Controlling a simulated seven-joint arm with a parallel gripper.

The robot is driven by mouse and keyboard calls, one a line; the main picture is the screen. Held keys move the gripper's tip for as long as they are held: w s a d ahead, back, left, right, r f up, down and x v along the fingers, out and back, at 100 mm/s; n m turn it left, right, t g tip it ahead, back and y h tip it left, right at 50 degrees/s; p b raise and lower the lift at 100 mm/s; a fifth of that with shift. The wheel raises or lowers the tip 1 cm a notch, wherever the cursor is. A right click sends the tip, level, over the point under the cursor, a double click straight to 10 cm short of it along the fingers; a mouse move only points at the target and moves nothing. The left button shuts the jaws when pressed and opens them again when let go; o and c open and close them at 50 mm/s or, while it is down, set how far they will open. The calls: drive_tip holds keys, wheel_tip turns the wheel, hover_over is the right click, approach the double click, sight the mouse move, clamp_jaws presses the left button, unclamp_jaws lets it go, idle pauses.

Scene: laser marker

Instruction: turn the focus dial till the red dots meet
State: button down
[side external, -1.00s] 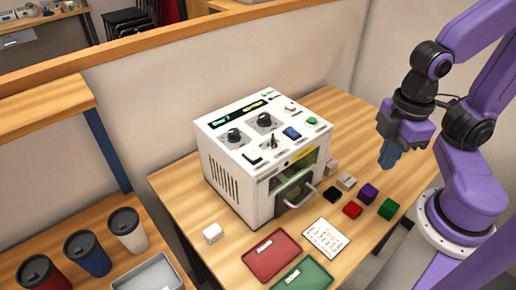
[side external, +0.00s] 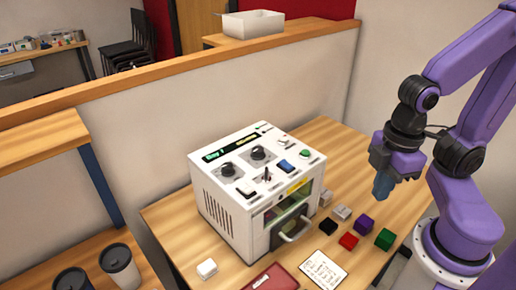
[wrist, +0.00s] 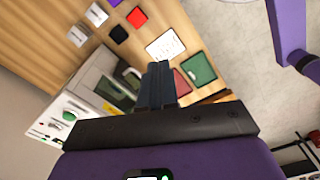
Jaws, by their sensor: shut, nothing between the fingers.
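The white laser marker (side external: 222,198) stands on the wooden table. Its sloped top panel carries two black round dials, a left one (side external: 228,170) and a right one (side external: 258,153); their labels are too small to read. A dark display strip (side external: 235,145) with green and yellow text runs behind them. I cannot make out red dots. My gripper (side external: 382,190) is shut and empty, pointing down in the air right of the machine, apart from it. In the wrist view its fingers (wrist: 157,85) are together, with the machine (wrist: 85,85) at the left.
Black, red (side external: 348,241), purple (side external: 364,222) and green (side external: 384,239) blocks and grey pieces lie right of the machine. A white card (side external: 324,270) and a red tray (side external: 272,280) are in front. A partition wall (side external: 150,150) stands behind. A door handle (side external: 296,230) sticks out from the front.

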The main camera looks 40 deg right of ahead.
drive_tip(key=c, duration=1.1)
unclamp_jaws()
drive_tip(key=shift+w+a, duration=0.1)
drive_tip(key=shift+w, duration=0.05)
drive_tip(key=shift+c, duration=0.2)
drive_tip(key=o, duration=0.4)
drive_tip(key=shift+w+a+r, duration=0.3)
drive_tip(key=shift+w, duration=0.1)
drive_tip(key=shift+o, duration=0.2)
wheel_tip(320, 180, up, 15)
drive_tip(key=m, duration=0.4)
hover_over(258, 149)
wheel_tip(258, 149, down, 17)
drive_tip(key=shift+f, duration=0.15)
drive_tip(key=shift+c, duration=0.3)
drive_tip(key=c, duration=1)
